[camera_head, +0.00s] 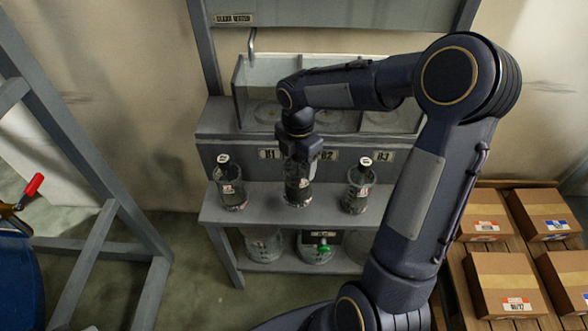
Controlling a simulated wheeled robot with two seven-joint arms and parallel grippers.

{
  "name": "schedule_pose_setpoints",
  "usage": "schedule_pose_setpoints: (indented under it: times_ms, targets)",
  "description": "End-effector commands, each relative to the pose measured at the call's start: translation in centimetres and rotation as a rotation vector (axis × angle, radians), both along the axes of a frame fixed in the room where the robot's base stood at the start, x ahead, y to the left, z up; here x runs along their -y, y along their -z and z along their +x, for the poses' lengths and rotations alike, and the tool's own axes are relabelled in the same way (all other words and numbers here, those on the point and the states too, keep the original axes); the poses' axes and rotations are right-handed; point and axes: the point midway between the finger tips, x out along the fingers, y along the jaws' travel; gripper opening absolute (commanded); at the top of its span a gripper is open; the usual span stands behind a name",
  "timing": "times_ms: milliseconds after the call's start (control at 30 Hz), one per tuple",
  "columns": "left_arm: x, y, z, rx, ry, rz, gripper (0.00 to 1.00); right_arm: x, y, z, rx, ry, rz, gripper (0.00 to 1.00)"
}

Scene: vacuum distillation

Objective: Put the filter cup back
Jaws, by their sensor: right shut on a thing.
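My right gripper (301,160) points straight down in the head view, in front of the sink unit between the B1 and B2 labels. It is shut on the middle glass vessel (297,189), which looks like the filter cup. The vessel is upright at the grey shelf, but I cannot tell whether its base touches it. The gripper hides its top. My left gripper is not in view.
A sink unit (212,122) with round recesses and a tap (252,44) is behind. Clear vessels, one with a green part (322,247), stand on the lower shelf. Cardboard boxes (500,283) are at right. A grey frame (92,188) and a red-handled item (33,185) are at left.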

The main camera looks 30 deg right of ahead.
Motion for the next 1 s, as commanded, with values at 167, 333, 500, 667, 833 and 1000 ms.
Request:
schedule_pose_setpoints:
  times_ms: [167, 333, 500, 667, 833, 1000]
  targets:
    - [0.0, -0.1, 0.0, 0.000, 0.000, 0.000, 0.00, -0.1, 1.2, 1.2, 0.002, -0.001, 0.000, 0.00]
    - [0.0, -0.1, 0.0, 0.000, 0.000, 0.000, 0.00, -0.2, 2.1, 1.8, 0.000, -0.001, 0.000, 0.00]
    - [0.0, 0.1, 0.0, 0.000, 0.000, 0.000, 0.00, -0.1, 4.6, 1.7, -0.002, 0.000, 0.000, 0.00]
    - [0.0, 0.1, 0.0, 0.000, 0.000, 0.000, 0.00, -0.1, 5.0, 1.7, 0.003, 0.000, 0.000, 0.00]
    - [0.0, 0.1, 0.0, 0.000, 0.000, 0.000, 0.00, -0.1, 5.0, 1.7, 0.003, 0.000, 0.000, 0.00]
    - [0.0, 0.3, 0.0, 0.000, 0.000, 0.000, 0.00, -0.1, 5.3, 1.7, 0.000, 0.000, 0.000, 0.77]
